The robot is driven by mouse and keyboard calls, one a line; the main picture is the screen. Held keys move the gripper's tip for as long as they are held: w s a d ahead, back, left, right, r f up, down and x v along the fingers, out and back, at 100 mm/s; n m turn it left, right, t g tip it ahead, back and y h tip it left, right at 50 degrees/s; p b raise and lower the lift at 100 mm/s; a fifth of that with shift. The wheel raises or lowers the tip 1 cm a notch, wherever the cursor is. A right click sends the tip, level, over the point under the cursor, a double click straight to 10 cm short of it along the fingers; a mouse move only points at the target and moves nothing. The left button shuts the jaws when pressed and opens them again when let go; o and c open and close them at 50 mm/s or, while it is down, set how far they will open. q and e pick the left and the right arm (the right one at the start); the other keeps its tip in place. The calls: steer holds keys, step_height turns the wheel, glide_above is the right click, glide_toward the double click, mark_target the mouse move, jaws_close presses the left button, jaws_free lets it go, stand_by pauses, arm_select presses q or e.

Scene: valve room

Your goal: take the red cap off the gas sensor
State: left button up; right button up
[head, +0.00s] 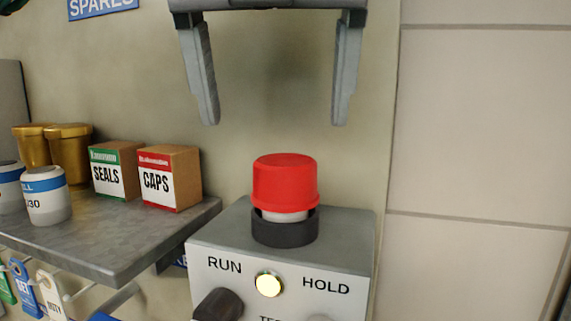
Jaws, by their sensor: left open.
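The red cap (285,183) sits upright on top of a grey control box (347,240), near the middle of the head view. Below the cap a narrow pale band shows, and under it a dark collar (285,232) rests on the box. I take this fitting to be the gas sensor; no label on it shows. My left gripper (274,122) is above the cap, fingers pointing down and spread wider than the cap. It is open and empty, its fingertips apart from the cap. My right gripper is not in view.
A grey shelf (135,235) on the left holds a SEALS box (115,172), a CAPS box (169,178), gold cups and white containers. Tags hang below it. The box front has a lit yellow lamp (268,284) and a dark knob (219,305). The wall is close behind.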

mark_target(284, 161)
arm_select(q)
steer(key=shift+w+f, duration=0.25)
steer(key=shift+f, duration=0.35)
steer(key=shift+s+f, duration=0.1)
steer(key=shift+f+p, duration=0.15)
steer(key=shift+p, duration=0.45)
steer(key=p+x, duration=0.1)
steer(key=x, duration=0.1)
steer(key=p+x, duration=0.2)
steer(key=shift+d, duration=0.35)
steer(key=shift+f, duration=0.4)
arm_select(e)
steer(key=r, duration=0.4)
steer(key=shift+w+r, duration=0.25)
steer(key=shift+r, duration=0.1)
arm_select(q)
steer(key=c, duration=1)
steer(key=shift+c, duration=0.3)
